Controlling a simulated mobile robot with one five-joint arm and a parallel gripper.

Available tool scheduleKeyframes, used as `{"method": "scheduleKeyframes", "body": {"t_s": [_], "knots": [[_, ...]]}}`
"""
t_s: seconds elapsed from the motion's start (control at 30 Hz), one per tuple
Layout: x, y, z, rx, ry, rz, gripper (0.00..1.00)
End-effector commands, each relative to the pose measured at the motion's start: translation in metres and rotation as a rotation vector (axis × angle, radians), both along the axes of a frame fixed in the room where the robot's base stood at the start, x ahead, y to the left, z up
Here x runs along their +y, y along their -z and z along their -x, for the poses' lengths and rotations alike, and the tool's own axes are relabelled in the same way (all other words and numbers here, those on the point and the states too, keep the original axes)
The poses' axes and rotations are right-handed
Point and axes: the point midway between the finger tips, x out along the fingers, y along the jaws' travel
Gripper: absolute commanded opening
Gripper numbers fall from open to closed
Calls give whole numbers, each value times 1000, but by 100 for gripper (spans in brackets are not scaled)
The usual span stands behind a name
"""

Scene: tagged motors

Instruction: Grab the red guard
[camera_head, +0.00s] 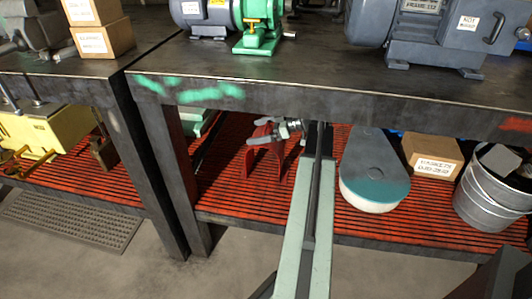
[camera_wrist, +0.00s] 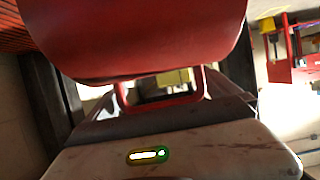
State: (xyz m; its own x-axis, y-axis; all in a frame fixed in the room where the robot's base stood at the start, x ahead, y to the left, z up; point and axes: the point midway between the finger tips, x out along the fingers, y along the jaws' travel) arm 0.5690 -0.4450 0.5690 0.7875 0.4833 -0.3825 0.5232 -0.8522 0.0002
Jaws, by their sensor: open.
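The red guard (camera_head: 246,165) stands on the slatted red lower shelf under the workbench, an arched piece with two legs. Its top is partly hidden behind my gripper (camera_head: 255,132). My gripper reaches in under the bench top, with its two grey fingers apart and pointing left at the guard's upper part. Whether the fingers touch the guard cannot be told. In the wrist view a large, smooth red curved surface, seemingly the guard (camera_wrist: 150,40), fills the top, very close to the camera. No fingertips are clear there.
The bench top edge (camera_head: 330,95) hangs just above my gripper. To the right on the shelf are a grey-and-teal rounded cover (camera_head: 372,165), a cardboard box (camera_head: 432,156) and a metal bucket (camera_head: 490,195). A bench leg (camera_head: 165,160) stands to the left.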

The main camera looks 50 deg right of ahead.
Motion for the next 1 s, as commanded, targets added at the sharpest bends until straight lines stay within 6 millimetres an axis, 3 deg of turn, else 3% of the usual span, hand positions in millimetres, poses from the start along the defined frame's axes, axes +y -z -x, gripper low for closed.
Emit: {"method": "scheduleKeyframes", "body": {"t_s": [0.03, 0.3, 0.33, 0.67, 1.0], "knots": [[0, 0, 0, 0, 0, 0, 97], [0, -1, 0, 0, -1, 0, 22], [0, -1, 0, -2, -1, -2, 17], [1, -5, -1, -2, -2, -1, 17], [5, -27, -4, -1, -9, -2, 17]]}}
